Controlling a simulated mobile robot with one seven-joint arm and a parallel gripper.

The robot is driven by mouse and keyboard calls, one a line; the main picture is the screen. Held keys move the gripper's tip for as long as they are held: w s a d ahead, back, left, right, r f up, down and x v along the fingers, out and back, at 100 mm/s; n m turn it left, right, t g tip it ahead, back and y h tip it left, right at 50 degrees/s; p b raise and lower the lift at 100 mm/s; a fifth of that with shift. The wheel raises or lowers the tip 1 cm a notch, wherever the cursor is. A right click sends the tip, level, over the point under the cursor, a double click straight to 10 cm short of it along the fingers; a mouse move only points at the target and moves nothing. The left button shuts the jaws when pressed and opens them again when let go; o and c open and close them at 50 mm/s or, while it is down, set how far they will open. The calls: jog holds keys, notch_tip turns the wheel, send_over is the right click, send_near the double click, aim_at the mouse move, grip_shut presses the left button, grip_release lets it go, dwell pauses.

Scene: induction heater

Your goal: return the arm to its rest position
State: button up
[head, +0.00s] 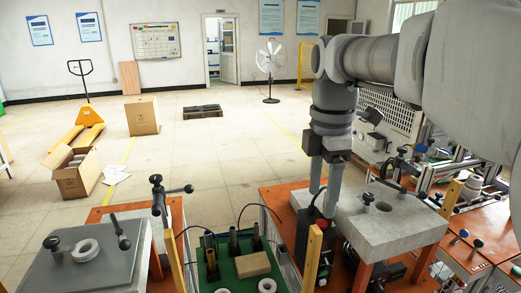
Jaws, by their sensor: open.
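My arm (385,58) reaches in from the upper right of the head view and bends down at the wrist. My gripper (322,203) points downward with its two fingers apart and nothing seen between them. It hangs over the left end of a grey slab-topped unit (395,220) on an orange table, near a dark box with a red top. I cannot tell how much space lies between the fingertips and what is below.
A green tray (218,277) with dark posts, a tan block and pale rings stands left of my gripper. A grey plate (85,270) bearing a ring and black-handled clamps lies at lower left. Wooden posts (313,255) rise nearby. The floor behind is largely open.

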jog(key=s+f+m+t, duration=0.5)
jog(key=s+m, duration=0.8)
jog(key=m, duration=0.6)
notch_tip(320, 180, down, 2)
jog(key=shift+s+a+f+m, duration=0.2)
jog(key=shift+s+m, duration=0.1)
jog(key=shift+s, duration=0.1)
